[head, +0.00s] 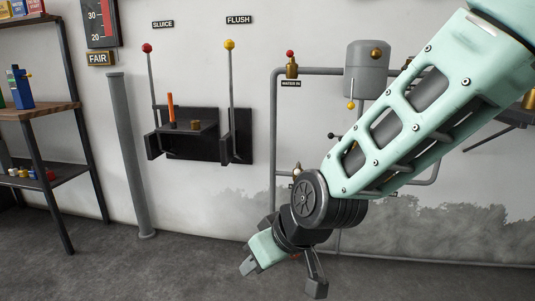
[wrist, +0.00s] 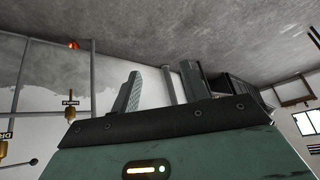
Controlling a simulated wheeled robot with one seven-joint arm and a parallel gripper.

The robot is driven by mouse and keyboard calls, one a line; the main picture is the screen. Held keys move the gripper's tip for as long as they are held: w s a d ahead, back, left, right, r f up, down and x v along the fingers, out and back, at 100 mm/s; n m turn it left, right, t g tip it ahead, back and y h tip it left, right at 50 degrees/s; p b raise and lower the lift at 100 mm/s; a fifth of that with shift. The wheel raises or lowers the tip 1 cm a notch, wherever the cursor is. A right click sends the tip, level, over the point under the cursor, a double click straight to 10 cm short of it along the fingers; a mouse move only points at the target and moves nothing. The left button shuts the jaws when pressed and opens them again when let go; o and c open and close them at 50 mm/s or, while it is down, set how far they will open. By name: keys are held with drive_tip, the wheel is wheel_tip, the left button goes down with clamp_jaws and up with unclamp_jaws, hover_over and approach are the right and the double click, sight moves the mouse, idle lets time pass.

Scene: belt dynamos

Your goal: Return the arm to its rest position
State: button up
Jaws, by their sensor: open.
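My arm (head: 420,110) reaches in from the upper right of the head view and bends down at a dark round joint. My gripper (head: 281,278) hangs low in front of the wall, above the grey floor. Its two fingers are spread apart with nothing between them. In the wrist view my gripper (wrist: 160,88) shows two separate fingers and an empty gap, with the wall and floor beyond. It touches nothing that I can see.
Two levers, SLUICE (head: 149,90) and FLUSH (head: 230,100), stand on a dark wall bracket. Pipes and a grey tank (head: 366,70) are behind my arm. A shelf rack (head: 40,110) and grey post (head: 131,155) stand left. The floor (head: 150,270) at front left is clear.

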drive_tip(key=s+d+r+g+h, duration=0.2)
drive_tip(key=s+d+g+h, duration=0.25)
drive_tip(key=s+d, duration=1.3)
wheel_tip(320, 180, up, 36)
drive_tip(key=s+a+p, duration=0.1)
drive_tip(key=a+p, duration=0.1)
drive_tip(key=p, duration=3.4)
drive_tip(key=shift+a+f, duration=0.15)
drive_tip(key=shift+f, duration=0.1)
drive_tip(key=shift+s, duration=0.1)
